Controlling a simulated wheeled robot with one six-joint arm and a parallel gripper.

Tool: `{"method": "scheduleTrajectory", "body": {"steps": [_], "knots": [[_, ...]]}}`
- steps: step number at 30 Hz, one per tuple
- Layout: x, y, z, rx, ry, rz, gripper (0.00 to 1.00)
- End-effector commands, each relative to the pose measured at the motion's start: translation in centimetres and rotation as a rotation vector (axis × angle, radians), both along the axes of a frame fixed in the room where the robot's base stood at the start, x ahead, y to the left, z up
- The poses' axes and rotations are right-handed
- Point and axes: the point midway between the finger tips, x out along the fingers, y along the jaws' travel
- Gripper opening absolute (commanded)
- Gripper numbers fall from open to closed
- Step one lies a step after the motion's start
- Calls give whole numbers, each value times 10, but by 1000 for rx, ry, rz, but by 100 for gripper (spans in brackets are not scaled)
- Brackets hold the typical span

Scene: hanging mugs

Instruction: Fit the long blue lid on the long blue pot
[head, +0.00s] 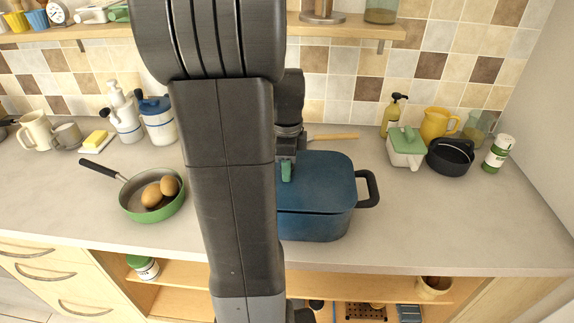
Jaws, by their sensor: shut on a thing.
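The long blue pot (313,227) stands on the counter right of centre, with a dark handle at its right end. The long blue lid (325,180) lies over the top of the pot, and a thin dark line shows between lid and pot along the front. I cannot tell whether it is fully seated. My gripper (287,172) is over the lid's left part, shut on the lid, probably at its knob, which is mostly hidden. My arm hides the left end of the pot and lid.
A green pan (135,203) with brown eggs stands left of my arm. A black pot (450,158), a green-lidded dish (405,148) and a yellow jug (438,124) stand at the back right. The counter (450,220) is clear right of the blue pot.

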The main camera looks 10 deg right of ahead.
Motion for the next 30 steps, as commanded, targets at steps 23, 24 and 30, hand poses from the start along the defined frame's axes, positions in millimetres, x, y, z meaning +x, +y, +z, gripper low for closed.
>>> {"method": "scheduleTrajectory", "body": {"steps": [23, 24, 30], "knots": [[0, 0, -10, 0, -1, 0, 47], [0, 0, -10, 0, -1, 0, 55], [0, 0, -10, 0, 0, 0, 57]]}}
